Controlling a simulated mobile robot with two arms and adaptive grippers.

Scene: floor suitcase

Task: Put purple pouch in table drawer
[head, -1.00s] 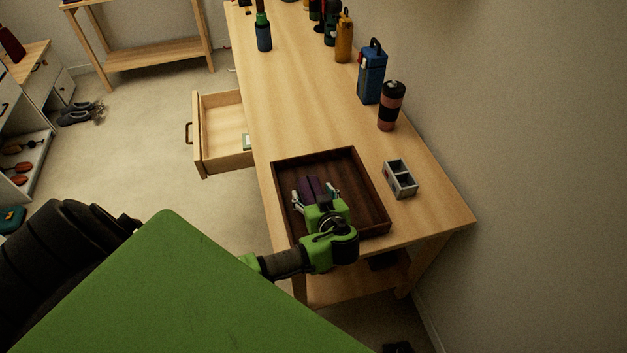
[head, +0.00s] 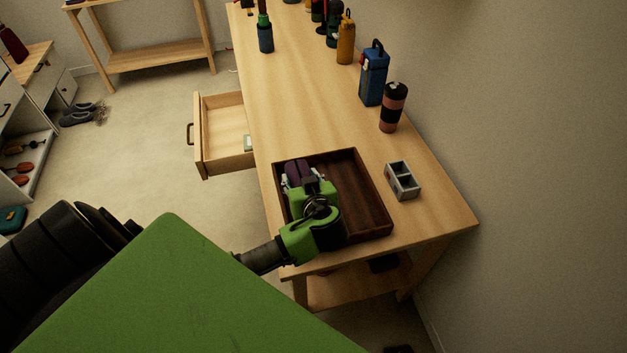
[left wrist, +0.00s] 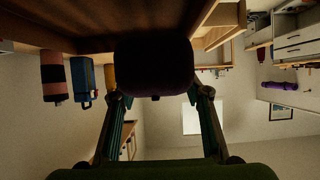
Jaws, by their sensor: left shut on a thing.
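The purple pouch (head: 299,172) is between the fingers of my left gripper (head: 304,180), over the left part of the dark wooden tray on the table. In the left wrist view the pouch (left wrist: 153,65) is a dark shape between the two fingers, which are shut on it. The gripper hides part of the pouch in the head view. The table drawer (head: 203,155) is pulled open on the table's left side, with a small green-and-white item (head: 248,143) inside near the table. My right gripper does not show.
The dark tray (head: 372,205) has raised walls around the held pouch. A grey two-compartment box (head: 402,181) stands right of it. A pink-black tumbler (head: 393,108), a blue bottle (head: 373,75) and several others line the wall side. The table's middle (head: 300,100) is clear.

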